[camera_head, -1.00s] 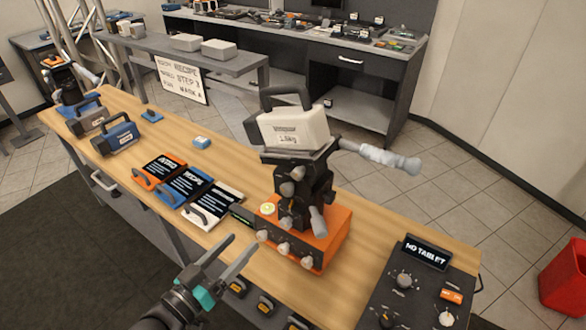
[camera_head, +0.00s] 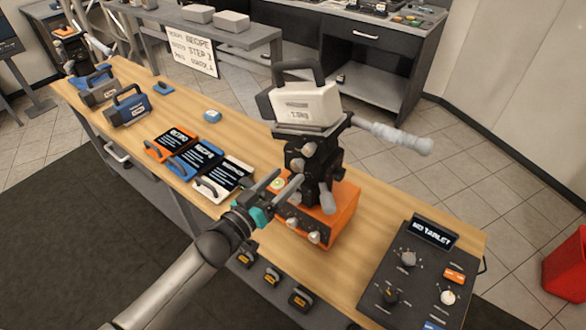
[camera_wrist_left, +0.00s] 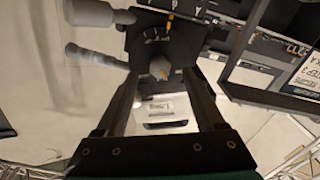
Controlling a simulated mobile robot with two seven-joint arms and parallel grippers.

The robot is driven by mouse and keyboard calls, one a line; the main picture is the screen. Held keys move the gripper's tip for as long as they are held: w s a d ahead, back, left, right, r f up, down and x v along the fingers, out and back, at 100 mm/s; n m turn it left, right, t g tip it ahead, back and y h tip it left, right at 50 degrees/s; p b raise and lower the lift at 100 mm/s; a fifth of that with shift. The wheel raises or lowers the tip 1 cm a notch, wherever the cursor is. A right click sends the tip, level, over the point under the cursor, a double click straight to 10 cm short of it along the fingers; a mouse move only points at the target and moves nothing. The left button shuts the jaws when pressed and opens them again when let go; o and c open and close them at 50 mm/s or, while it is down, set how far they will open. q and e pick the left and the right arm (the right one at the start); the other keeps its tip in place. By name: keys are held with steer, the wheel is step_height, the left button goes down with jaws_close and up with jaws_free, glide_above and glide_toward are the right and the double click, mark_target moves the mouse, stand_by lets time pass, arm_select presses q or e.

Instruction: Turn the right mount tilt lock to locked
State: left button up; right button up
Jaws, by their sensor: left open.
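The right mount is a black tilt head (camera_head: 322,165) on an orange base (camera_head: 338,215), with a pale block marked 1.5kg (camera_head: 305,103) on top and a long grey handle (camera_head: 400,137) sticking out right. Round grey knobs sit on its near side. My left gripper (camera_head: 282,183) is open, its fingers pointing at that side. In the left wrist view, which looks upside down, a grey knob with a yellow mark (camera_wrist_left: 159,67) lies between the open fingers (camera_wrist_left: 160,82), beside a dial plate with white marks (camera_wrist_left: 154,36). I cannot tell whether a finger touches it. My right gripper is not in view.
Orange, blue and white tablets (camera_head: 196,158) lie left of the mount. A dark control panel reading NO TABLET (camera_head: 420,270) is at the right. Blue and grey handled blocks (camera_head: 128,107) stand at the far left. Several yellow-marked items (camera_head: 271,277) are below the table's front edge.

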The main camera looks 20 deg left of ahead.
mark_target(295, 168)
arm_select(q)
steer(key=shift+x, duration=1.9)
jaws_close()
